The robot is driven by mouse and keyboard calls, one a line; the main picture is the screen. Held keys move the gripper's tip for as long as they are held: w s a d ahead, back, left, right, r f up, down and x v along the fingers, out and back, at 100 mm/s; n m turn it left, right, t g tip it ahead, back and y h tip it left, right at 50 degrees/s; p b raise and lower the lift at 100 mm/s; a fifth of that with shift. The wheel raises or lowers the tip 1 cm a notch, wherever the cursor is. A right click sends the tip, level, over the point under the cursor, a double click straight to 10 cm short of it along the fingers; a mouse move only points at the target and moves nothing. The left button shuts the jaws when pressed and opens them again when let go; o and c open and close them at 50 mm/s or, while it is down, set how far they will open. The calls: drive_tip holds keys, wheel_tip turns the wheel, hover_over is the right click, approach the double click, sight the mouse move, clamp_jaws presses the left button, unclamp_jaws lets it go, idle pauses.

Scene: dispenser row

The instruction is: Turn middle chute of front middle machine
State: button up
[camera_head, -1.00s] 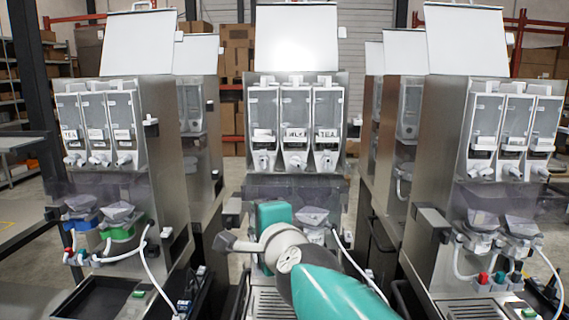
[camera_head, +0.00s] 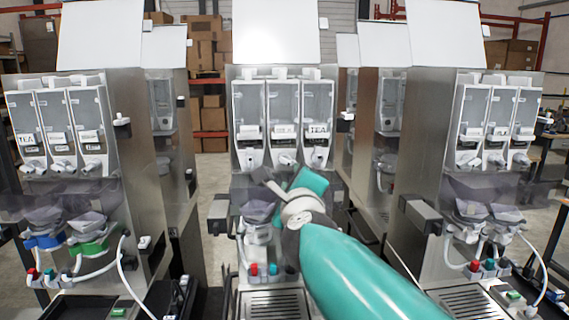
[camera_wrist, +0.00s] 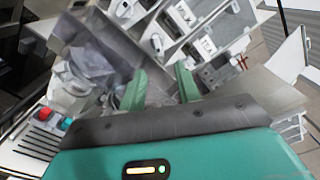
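The front middle machine stands in the centre of the head view, with three clear canisters and a white chute under each. Its middle chute (camera_head: 286,159) is visible just above my gripper (camera_head: 296,180). In the wrist view, the middle chute (camera_wrist: 157,43) appears tilted, beyond the gap between my green fingers. My gripper (camera_wrist: 160,70) is open, with nothing between the fingers. It is below the chutes and looks apart from them. The left chute (camera_wrist: 121,8) shows at the wrist view's top. The right chute is hidden there, probably behind the right finger.
Similar machines stand at the left (camera_head: 70,130) and right (camera_head: 490,130), with others behind. Below the middle chutes are a translucent guard, a grey funnel (camera_head: 258,212) and red and teal knobs (camera_head: 262,269). A drip tray (camera_head: 272,303) lies at the bottom.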

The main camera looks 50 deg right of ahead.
sight(285, 162)
drive_tip(key=x, duration=1.1)
drive_tip(key=shift+w+a+f, duration=0.15)
drive_tip(key=shift+w+a, duration=0.1)
drive_tip(key=shift+a, duration=0.05)
drive_tip(key=shift+w+d, duration=0.1)
drive_tip(key=shift+d, duration=0.15)
drive_tip(key=c, duration=0.6)
drive_tip(key=shift+c, duration=0.2)
